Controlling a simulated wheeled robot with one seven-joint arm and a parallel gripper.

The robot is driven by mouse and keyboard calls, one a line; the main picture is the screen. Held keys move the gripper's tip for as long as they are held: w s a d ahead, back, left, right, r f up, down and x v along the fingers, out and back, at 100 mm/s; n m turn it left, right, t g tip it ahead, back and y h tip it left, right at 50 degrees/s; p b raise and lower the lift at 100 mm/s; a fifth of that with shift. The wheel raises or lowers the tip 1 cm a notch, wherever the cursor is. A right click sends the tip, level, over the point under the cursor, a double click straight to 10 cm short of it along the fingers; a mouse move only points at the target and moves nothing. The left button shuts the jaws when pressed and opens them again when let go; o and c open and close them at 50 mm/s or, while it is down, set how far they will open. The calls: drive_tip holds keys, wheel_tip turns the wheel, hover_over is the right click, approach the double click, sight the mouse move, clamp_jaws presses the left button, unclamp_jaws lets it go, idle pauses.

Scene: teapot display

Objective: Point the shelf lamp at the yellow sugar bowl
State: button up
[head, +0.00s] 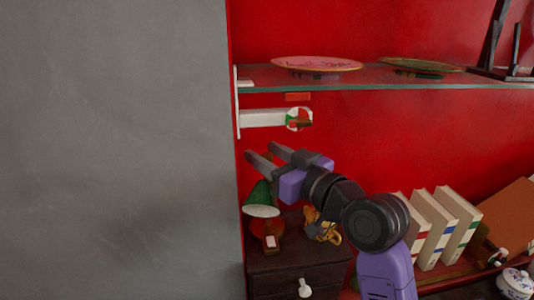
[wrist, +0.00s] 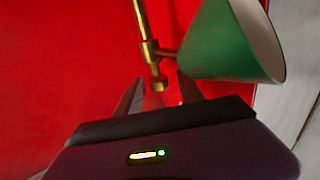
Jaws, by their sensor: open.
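The shelf lamp has a green shade (head: 262,198) with a pale inside and stands at the left of a dark wooden cabinet. In the wrist view the shade (wrist: 222,45) is at the upper right, with its brass stem and joint (wrist: 152,50) left of it. A yellow patterned pot (head: 325,228), apparently the sugar bowl, stands right of the lamp, partly hidden by my arm. My gripper (head: 262,153) is open and appears above the shade in the head view. In the wrist view its fingers (wrist: 158,95) lie either side of the brass joint's lower end; I cannot tell whether they touch it.
A grey wall (head: 115,150) closes the left side. A glass shelf (head: 370,78) with plates runs above my gripper, with a white bracket (head: 262,118) below it. The dark cabinet (head: 290,255) is beneath. Several books (head: 437,225) stand to the right.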

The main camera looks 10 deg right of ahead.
clamp_jaws()
idle(1.4)
